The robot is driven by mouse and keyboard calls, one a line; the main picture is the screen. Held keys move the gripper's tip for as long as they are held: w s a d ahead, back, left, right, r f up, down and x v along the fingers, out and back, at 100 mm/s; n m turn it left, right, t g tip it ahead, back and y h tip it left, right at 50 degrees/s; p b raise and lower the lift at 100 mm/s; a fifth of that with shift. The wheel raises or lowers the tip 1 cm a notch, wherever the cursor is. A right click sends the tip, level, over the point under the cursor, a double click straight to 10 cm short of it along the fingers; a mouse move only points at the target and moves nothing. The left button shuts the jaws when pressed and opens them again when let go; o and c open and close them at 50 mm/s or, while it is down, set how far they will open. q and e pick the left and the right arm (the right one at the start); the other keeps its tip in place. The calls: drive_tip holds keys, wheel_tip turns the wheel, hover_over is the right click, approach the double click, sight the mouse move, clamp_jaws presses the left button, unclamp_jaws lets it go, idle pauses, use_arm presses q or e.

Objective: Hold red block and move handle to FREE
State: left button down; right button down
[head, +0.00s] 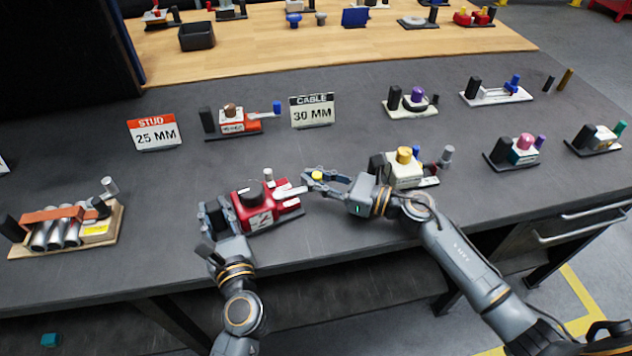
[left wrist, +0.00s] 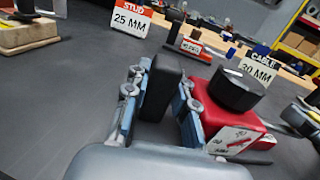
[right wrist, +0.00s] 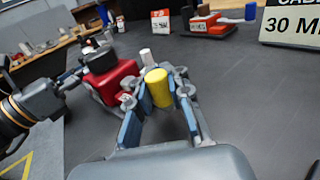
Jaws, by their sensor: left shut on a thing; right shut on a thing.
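The red block (head: 283,207) has a black round knob (head: 251,193) on top and a white label with a red mark (left wrist: 235,141); its text is unreadable. My left gripper (head: 215,214) is shut on the black upright post (left wrist: 162,86) at the block's left end, one finger between post and red body. A pale handle (head: 291,193) reaches right from the block, ending at a yellow cylindrical grip (head: 317,175). My right gripper (head: 313,182) is shut on this grip, which stands between its fingers in the right wrist view (right wrist: 158,87). No FREE mark is readable.
Behind stand the STUD 25 MM sign (head: 154,132), the CABLE 30 MM sign (head: 312,111) and an orange fixture (head: 240,124). A white fixture with a yellow knob (head: 404,168) is close beside my right gripper. The dark table (head: 340,235) is bare in front.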

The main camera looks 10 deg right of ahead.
drive_tip(key=shift+w+g, duration=0.3)
drive_tip(key=shift+w, duration=0.25)
drive_tip(key=shift+w+a, duration=0.15)
drive_tip(key=shift+w, duration=0.4)
drive_tip(key=shift+w+a, duration=0.15)
drive_tip(key=shift+w, duration=0.5)
drive_tip(key=c, duration=1.2)
unclamp_jaws()
drive_tip(key=shift+a, duration=0.1)
